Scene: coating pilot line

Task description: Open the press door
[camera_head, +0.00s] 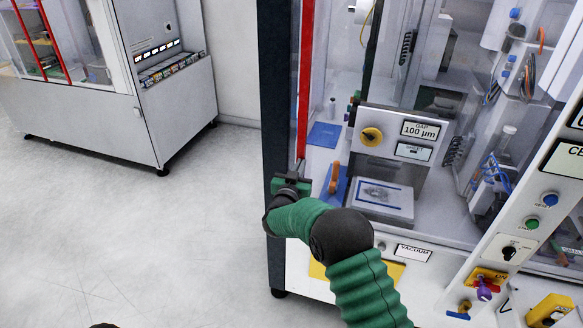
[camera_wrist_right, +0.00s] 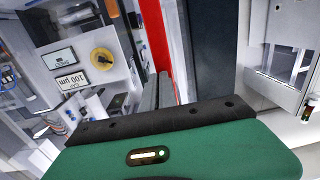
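The press cabinet's tall red strip (camera_head: 305,80) runs down its left side beside a clear panel, just right of a dark post (camera_head: 274,70). I take this strip to be the door's edge; how far the door stands open is unclear. My right gripper (camera_head: 298,168) is at the strip's lower end. In the right wrist view its two grey fingers (camera_wrist_right: 160,92) lie close together, right beside the red strip (camera_wrist_right: 157,38). They look shut, and nothing shows between them. Whether they touch the strip is unclear. My left gripper is out of view.
Inside the cabinet are a gap panel with a yellow knob (camera_head: 371,136), a white plate (camera_head: 381,196) and an orange-handled tool (camera_head: 334,178). A control panel (camera_head: 525,225) stands at right. Another cabinet (camera_head: 120,90) stands at left. The floor (camera_head: 110,235) between is clear.

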